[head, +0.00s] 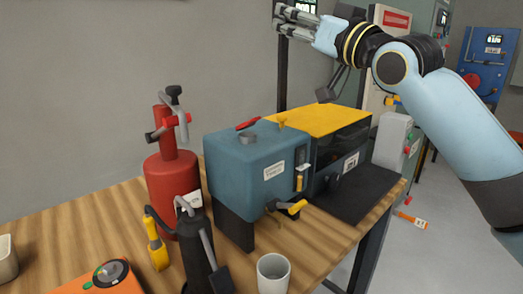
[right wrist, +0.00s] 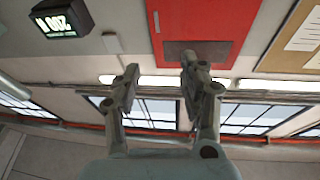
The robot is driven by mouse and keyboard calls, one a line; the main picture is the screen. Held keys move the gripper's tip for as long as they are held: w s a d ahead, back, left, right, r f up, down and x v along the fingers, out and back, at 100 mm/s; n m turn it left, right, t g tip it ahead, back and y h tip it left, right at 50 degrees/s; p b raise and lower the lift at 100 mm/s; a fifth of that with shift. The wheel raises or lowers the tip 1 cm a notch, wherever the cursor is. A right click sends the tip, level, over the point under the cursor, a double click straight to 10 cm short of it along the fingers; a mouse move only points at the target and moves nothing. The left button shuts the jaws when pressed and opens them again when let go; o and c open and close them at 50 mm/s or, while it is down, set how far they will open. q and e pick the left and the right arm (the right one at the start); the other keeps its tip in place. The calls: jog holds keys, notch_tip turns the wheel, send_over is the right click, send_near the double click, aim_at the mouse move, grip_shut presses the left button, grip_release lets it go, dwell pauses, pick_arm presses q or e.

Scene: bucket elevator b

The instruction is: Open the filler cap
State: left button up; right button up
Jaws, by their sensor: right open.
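A blue-grey tank (head: 240,175) with a white label stands on the wooden bench. On its top are a short grey round neck (head: 247,139), a red piece (head: 248,124) just behind it, and a small yellow knob (head: 282,122) towards the right rear. I cannot tell for certain which piece is the filler cap, or whether it is open. My right gripper (head: 278,20) is high above and behind the tank, well apart from it. It also shows in the right wrist view (right wrist: 158,72), open and empty, facing wall and windows. My left gripper is out of view.
A red extinguisher-like cylinder (head: 172,185) stands left of the tank, and a black-and-yellow box (head: 335,150) stands right. In front are a dark canister (head: 193,250), a grey cup (head: 273,272) and an orange device (head: 105,280). A yellow-handled tap (head: 293,207) sticks out from the tank's front.

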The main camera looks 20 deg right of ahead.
jog(key=s+a+f+n+g+y+b, duration=0.2)
jog(key=s+a+f+b, duration=0.1)
jog(key=s+f, duration=0.6)
jog(key=g+b, duration=0.1)
jog(key=g, duration=0.1)
send_near(258, 119)
jog(key=b+x, duration=0.1)
jog(key=x, duration=0.8)
jog(key=shift+w, duration=0.1)
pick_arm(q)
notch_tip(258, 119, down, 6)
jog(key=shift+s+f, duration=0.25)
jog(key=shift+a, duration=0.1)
pick_arm(e)
grip_shut()
